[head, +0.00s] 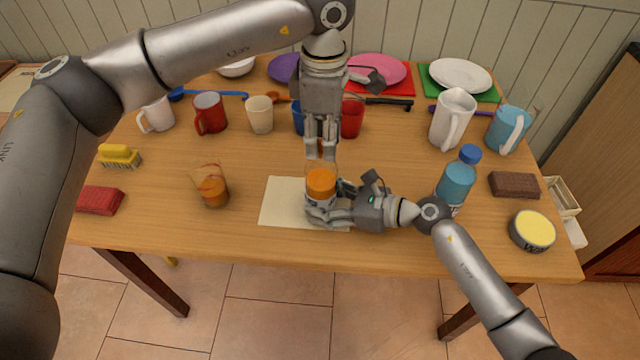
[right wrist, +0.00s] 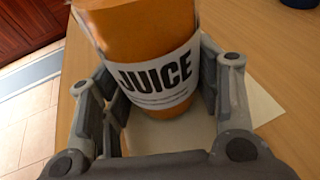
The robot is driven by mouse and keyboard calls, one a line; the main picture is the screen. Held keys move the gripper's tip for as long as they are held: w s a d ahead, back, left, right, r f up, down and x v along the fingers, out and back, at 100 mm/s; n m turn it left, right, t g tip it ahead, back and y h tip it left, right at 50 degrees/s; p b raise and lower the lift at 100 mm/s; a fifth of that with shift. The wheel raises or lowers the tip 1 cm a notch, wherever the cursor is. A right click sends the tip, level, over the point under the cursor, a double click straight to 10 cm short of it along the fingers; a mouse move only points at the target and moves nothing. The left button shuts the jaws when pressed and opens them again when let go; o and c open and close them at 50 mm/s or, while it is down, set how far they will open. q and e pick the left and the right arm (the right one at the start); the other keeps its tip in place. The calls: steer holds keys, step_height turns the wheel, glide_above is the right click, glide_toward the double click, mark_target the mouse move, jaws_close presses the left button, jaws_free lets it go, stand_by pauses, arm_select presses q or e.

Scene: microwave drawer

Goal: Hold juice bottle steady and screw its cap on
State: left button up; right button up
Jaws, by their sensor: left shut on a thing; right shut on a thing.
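The orange juice bottle (head: 321,184) stands on a pale mat (head: 285,203) at the front middle of the table. Its white JUICE label (right wrist: 157,75) faces the right wrist camera. My right gripper (head: 325,208) is shut around the bottle's lower body from the right; its fingers (right wrist: 163,95) flank the bottle in the right wrist view. My left gripper (head: 321,152) points straight down above the bottle, its fingers close together at the bottle's top. The cap is hidden between these fingers, and whether it touches the bottle neck cannot be told.
A glass with orange liquid (head: 213,190) stands left of the mat. A blue bottle (head: 455,185), a brown block (head: 514,185) and a yellow-topped tub (head: 532,230) are on the right. Mugs, including a red one (head: 209,113), and a white pitcher (head: 452,118) stand behind.

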arm_select(q)
steer(key=shift+m, duration=2.5)
steer(key=o, duration=1.1)
steer(key=shift+c, duration=0.2)
steer(key=shift+r, duration=2.55)
